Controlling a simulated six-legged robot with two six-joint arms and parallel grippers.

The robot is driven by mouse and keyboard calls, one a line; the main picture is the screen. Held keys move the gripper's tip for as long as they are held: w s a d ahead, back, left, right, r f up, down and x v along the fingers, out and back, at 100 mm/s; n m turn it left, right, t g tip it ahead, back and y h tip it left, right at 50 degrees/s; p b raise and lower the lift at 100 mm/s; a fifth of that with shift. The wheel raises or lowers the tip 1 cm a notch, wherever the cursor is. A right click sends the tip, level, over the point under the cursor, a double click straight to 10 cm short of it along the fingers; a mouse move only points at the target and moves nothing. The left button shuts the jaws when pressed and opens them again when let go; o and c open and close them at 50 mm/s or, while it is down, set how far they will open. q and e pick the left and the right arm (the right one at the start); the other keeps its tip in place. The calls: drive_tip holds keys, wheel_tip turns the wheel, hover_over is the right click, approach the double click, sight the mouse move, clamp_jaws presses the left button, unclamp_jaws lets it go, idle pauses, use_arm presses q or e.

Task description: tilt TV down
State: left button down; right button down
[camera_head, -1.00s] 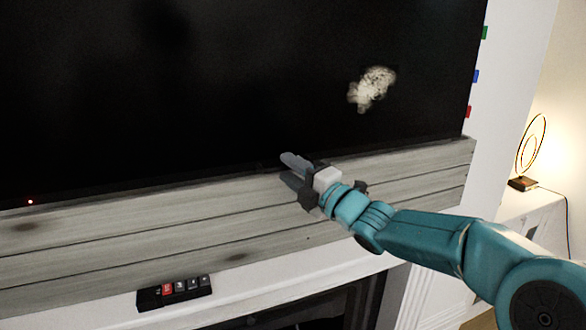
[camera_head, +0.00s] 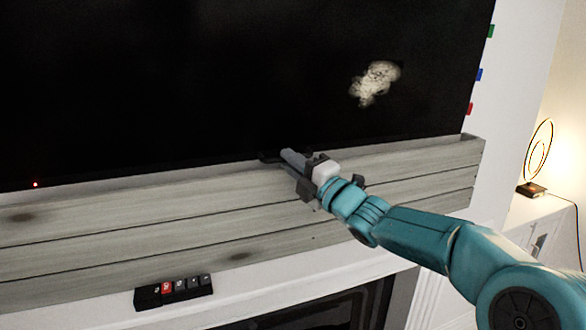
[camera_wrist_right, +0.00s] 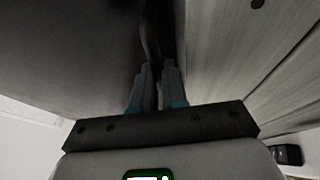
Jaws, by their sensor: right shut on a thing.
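The TV (camera_head: 200,80) is a large black screen filling the upper part of the head view, with a small red light near its lower left corner. My right gripper (camera_head: 285,156) is at the middle of the TV's bottom edge, just above the wooden beam. It is shut on a small dark handle (camera_head: 269,156) that sticks out below that edge. In the right wrist view, the fingers (camera_wrist_right: 158,80) hold a dark strip between the TV's dark side and the pale planks. Much of the handle is hidden by the fingers. My left gripper is not in view.
A grey wooden beam (camera_head: 150,225) runs close under the TV. A black box with buttons (camera_head: 173,290) sits below it on the white mantel. Coloured tabs (camera_head: 479,75) show at the TV's right edge. A lit ring lamp (camera_head: 538,160) stands on a white cabinet at right.

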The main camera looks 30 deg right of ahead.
drive_tip(key=c, duration=1.2)
unclamp_jaws()
drive_tip(key=shift+s, duration=0.1)
drive_tip(key=b+v, duration=0.6)
drive_tip(key=v, duration=1)
drive_tip(key=shift+s, duration=0.25)
